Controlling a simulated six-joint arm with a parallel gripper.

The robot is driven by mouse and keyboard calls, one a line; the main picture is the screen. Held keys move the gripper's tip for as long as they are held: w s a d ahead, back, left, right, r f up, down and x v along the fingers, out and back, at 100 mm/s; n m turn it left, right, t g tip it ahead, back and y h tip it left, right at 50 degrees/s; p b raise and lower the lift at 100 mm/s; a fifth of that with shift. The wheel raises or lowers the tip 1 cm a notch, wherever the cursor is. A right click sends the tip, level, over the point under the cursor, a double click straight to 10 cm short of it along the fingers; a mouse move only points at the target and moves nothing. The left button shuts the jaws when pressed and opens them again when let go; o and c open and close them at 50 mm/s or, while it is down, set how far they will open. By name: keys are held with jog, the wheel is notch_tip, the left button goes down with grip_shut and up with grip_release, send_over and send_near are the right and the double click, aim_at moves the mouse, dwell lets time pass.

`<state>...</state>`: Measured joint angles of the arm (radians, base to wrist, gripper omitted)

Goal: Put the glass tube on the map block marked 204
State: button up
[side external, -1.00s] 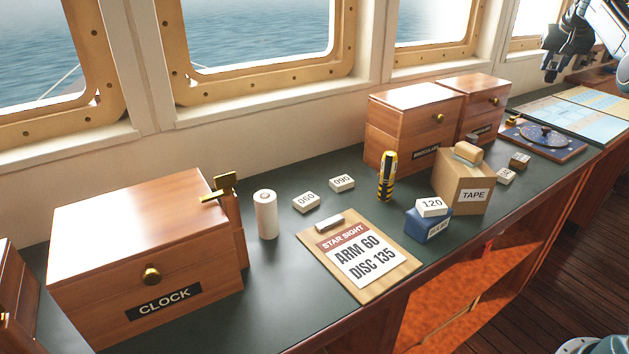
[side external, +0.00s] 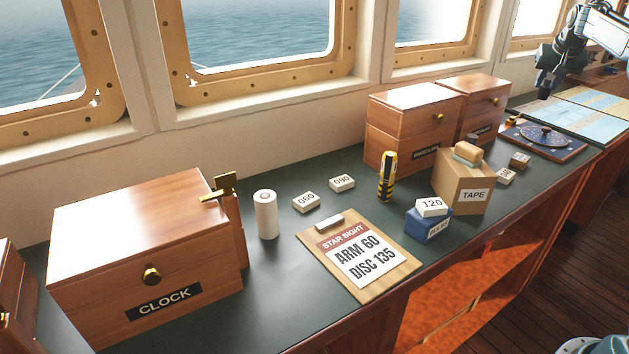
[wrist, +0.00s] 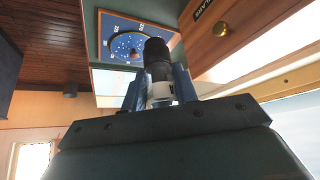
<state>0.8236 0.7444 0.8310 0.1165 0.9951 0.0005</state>
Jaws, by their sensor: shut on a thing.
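My gripper (side external: 545,85) is at the top right of the side view, in the air above the counter near the charts. In the wrist view my gripper (wrist: 160,88) is shut on a dark cylinder (wrist: 157,58) with a pale lower part between the blue fingers. I cannot tell from its surface whether it is the glass tube. No block with a readable 204 shows. Blocks marked 060 (side external: 306,202), 090 (side external: 342,183) and 120 (side external: 432,206) are on the counter or on a blue box. A small white block (side external: 505,177) has an unreadable mark.
Charts (side external: 590,108) lie at the far right, beside a blue star disc board (side external: 541,138). Wooden boxes (side external: 412,125), a TAPE carton (side external: 462,190), a striped yellow-black cylinder (side external: 387,177), a white roll (side external: 266,214), a clipboard (side external: 388,272) and a CLOCK box (side external: 150,250) occupy the counter.

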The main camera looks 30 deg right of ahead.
notch_tip(320, 180, down, 14)
jog(key=shift+f, duration=0.1)
dwell(0.4)
jog(key=shift+f, duration=2.1)
jog(key=shift+f, duration=0.1)
jog(key=o, duration=1)
jog(key=shift+c, duration=0.2)
jog(key=shift+s+a+r, duration=0.15)
jog(key=shift+a+r, duration=0.05)
jog(key=shift+r, duration=0.3)
jog(key=v, duration=1.1)
